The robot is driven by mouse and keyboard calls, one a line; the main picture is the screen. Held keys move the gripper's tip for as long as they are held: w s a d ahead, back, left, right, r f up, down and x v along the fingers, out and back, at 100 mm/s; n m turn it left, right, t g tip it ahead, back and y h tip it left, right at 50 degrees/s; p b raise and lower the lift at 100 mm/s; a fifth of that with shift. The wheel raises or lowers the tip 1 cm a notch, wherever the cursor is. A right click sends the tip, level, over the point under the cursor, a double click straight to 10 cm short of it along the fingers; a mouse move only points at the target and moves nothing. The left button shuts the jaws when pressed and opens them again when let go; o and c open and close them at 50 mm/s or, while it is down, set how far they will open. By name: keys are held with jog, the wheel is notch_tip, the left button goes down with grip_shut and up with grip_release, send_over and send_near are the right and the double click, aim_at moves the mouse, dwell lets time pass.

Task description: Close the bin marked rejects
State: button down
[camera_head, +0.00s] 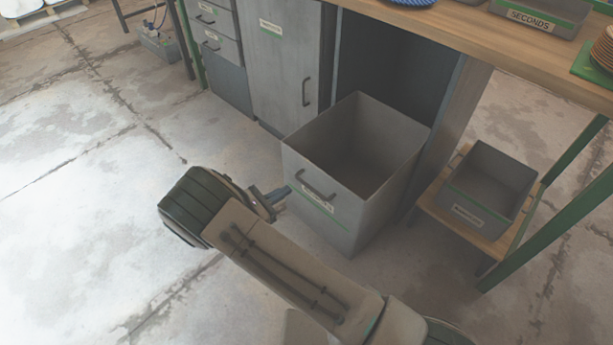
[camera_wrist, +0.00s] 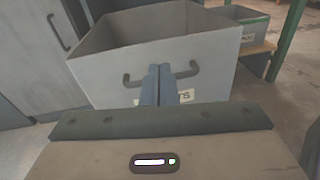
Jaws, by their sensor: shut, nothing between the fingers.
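The large grey bin (camera_head: 350,228) is pulled well out from its opening under the workbench. Its top is open and its inside looks empty. It has a dark bar handle on its front and a label below that, too small to read surely in the head view. In the wrist view, the bin front (camera_wrist: 215,70) is straight ahead, with the label partly hidden by the fingers. My gripper (camera_head: 284,192) is shut and empty, in front of the bin's front near the handle. It also shows in the wrist view (camera_wrist: 158,72). I cannot tell whether the fingertips touch the bin.
A closed grey cabinet door (camera_head: 279,70) and drawers (camera_head: 212,20) are left of the bin. A smaller grey bin (camera_head: 485,190) stands on a low wooden shelf at the right, beside a green leg (camera_head: 550,232). The wooden benchtop (camera_head: 470,35) overhangs the opening. Floor at left is clear.

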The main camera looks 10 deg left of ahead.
notch_tip(320, 180, down, 2)
jog(key=a+n+t, duration=0.2)
jog(key=y+b, duration=0.1)
jog(key=b, duration=0.3)
send_near(313, 167)
jog(key=x, duration=0.6)
jog(key=shift+w+d, duration=0.2)
jog(key=shift+d, duration=0.15)
